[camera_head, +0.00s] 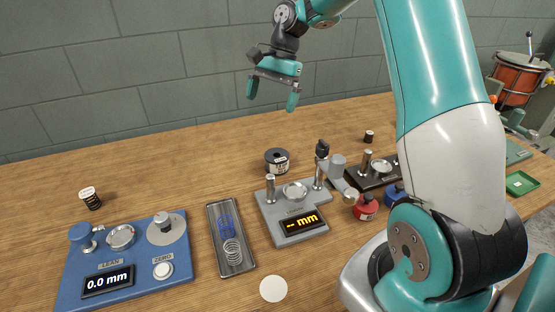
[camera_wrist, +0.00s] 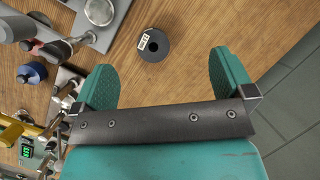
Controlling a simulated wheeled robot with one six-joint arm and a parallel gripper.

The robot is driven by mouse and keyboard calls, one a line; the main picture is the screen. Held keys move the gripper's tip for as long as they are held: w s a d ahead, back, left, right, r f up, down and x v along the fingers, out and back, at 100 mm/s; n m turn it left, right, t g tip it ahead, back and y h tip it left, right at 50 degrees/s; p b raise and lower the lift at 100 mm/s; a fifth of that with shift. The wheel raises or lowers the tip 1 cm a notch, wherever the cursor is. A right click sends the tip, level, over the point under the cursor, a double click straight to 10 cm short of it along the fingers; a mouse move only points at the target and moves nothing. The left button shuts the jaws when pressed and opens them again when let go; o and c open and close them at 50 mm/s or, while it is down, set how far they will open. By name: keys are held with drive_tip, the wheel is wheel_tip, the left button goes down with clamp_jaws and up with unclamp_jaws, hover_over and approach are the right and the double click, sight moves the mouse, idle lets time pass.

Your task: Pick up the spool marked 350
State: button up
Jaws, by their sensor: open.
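A dark spool with a white label (camera_head: 277,161) stands on the wooden table behind the grey gauge device. The label's number is too small to read for certain. In the wrist view the same dark spool (camera_wrist: 154,50) lies just beyond the fingertips, between their lines, with its label at the left. My gripper (camera_head: 271,101) is open and empty, well above the table and roughly over this spool. Both teal fingers of my gripper (camera_wrist: 161,64) show in the wrist view. Another small dark spool with a pale band (camera_head: 90,199) stands at the far left.
A grey gauge device (camera_head: 290,226) stands in front of the dark spool. A spring tray (camera_head: 230,240) and a blue gauge (camera_head: 125,260) lie left. Red (camera_head: 366,209) and blue (camera_head: 393,193) containers and a black device (camera_head: 372,172) stand right. Table left of the spool is clear.

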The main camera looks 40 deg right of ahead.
drive_tip(key=w+d+f+m, duration=0.1)
drive_tip(key=d+f+m, duration=0.25)
drive_tip(key=d, duration=0.35)
approach(277, 158)
drive_tip(key=f, duration=0.1)
drive_tip(key=a+f, duration=0.1)
drive_tip(key=f, duration=0.1)
drive_tip(key=w+f, duration=0.1)
drive_tip(key=shift+a+f+b, duration=0.25)
drive_tip(key=shift+f+b, duration=0.1)
drive_tip(key=shift+d+p+x, duration=0.2)
drive_tip(key=shift+p+x, duration=0.1)
drive_tip(key=shift+x, duration=1.2)
drive_tip(key=shift+d+p+x, duration=0.2)
drive_tip(key=shift+p+x, duration=0.1)
drive_tip(key=shift+x, duration=1.2)
drive_tip(key=shift+f, duration=0.1)
drive_tip(key=c, duration=1.2)
